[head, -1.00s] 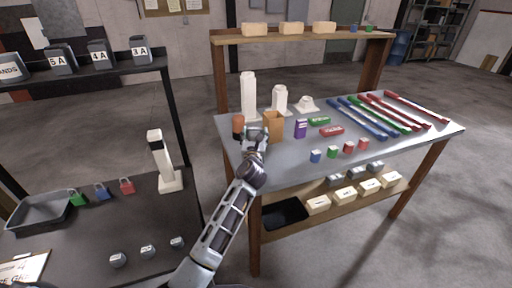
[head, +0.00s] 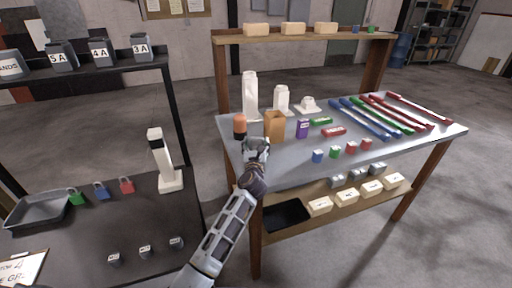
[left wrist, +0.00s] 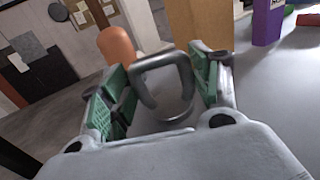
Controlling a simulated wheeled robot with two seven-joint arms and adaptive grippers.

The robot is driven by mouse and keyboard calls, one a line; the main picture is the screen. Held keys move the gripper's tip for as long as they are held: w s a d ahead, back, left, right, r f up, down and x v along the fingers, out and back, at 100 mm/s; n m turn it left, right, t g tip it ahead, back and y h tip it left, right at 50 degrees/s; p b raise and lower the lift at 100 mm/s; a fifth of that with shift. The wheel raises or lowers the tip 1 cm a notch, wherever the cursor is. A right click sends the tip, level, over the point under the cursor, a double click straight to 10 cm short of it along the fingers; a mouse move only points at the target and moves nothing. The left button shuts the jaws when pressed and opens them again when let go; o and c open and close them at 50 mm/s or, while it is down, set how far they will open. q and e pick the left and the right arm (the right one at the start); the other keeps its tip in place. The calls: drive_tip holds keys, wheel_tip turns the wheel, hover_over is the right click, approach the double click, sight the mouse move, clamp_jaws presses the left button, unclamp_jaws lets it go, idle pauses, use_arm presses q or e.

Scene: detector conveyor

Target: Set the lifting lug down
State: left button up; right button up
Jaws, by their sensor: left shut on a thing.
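The lifting lug (left wrist: 163,80) is a dark grey metal loop on a rounded base, seen in the left wrist view between the green finger pads. My left gripper (left wrist: 157,95) is shut on it. In the head view my left gripper (head: 257,146) is at the near left part of the grey worktable (head: 350,157), in front of a brown box (head: 275,127). There the lug is too small and covered to make out. I cannot tell whether its base touches the tabletop. My right gripper is not in view.
An orange-topped cylinder (head: 240,127) stands just left of the brown box. A purple box (head: 302,128) and white posts (head: 250,95) stand nearby. Small coloured blocks (head: 335,152) and long coloured bars (head: 385,120) lie to the right. Bare tabletop lies right of the gripper.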

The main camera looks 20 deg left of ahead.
use_arm(q)
drive_tip(key=shift+r, duration=0.1)
drive_tip(key=o, duration=1.3)
drive_tip(key=shift+o, duration=0.2)
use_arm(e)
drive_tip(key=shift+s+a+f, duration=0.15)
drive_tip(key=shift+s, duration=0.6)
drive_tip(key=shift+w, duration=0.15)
